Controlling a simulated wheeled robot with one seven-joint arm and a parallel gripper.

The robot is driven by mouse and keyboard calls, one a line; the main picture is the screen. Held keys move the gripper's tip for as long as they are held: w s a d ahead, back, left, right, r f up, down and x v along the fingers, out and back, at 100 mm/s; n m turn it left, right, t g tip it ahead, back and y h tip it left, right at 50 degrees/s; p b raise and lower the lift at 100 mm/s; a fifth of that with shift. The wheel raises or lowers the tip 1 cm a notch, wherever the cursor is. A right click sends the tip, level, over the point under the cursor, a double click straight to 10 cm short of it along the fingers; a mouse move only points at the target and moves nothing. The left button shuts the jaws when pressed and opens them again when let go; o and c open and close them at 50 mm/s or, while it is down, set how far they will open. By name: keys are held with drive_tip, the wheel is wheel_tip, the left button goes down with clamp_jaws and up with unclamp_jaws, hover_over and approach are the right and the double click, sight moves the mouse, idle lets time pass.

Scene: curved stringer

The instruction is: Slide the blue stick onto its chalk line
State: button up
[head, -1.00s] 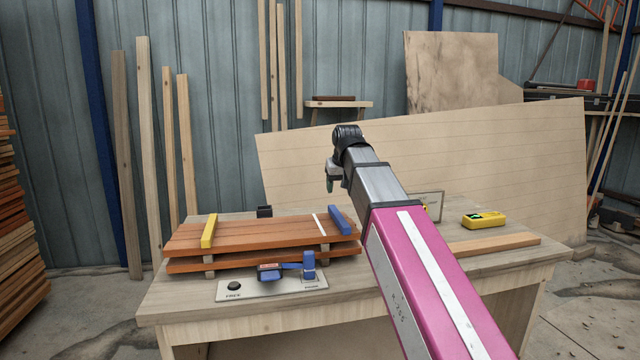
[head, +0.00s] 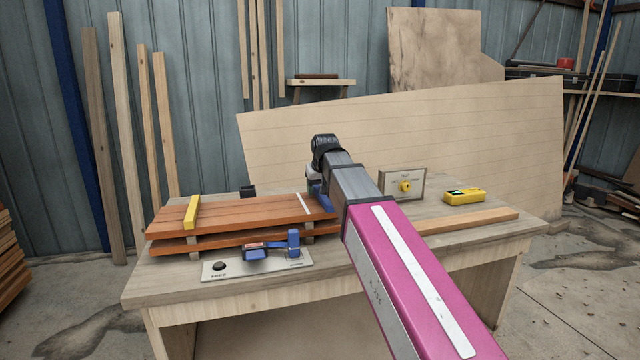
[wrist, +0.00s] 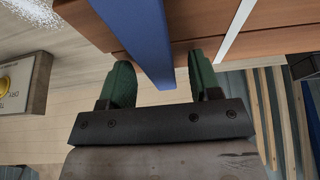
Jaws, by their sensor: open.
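The blue stick (head: 324,202) lies across the right end of the orange-brown boards, partly hidden by my arm. It also shows in the wrist view (wrist: 147,35), reaching down between my fingers. The white chalk line (head: 304,203) is on the top board just left of the stick in the head view; in the wrist view it is the white stripe (wrist: 238,30) to the stick's right, with bare wood between. My gripper (wrist: 162,80) is open, its green fingers on either side of the stick, with a gap visible at least on the right.
A yellow stick (head: 191,212) lies across the left end of the boards. A blue clamp (head: 270,248) on a grey plate is in front of them. A panel with a yellow knob (head: 405,186), a yellow device (head: 464,196) and a loose timber strip (head: 455,229) are to the right.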

sight(300, 197)
drive_tip(key=shift+f, duration=0.1)
drive_tip(key=shift+c, duration=0.3)
drive_tip(key=c, duration=1)
drive_tip(key=shift+o, duration=0.2)
drive_tip(key=shift+a, duration=0.15)
drive_tip(key=shift+s+a, duration=0.3)
drive_tip(key=shift+a, duration=0.7)
drive_tip(key=shift+s+a, duration=0.25)
drive_tip(key=shift+a, duration=0.8)
drive_tip(key=shift+s+a, duration=0.3)
drive_tip(key=shift+a, duration=0.7)
drive_tip(key=o, duration=1)
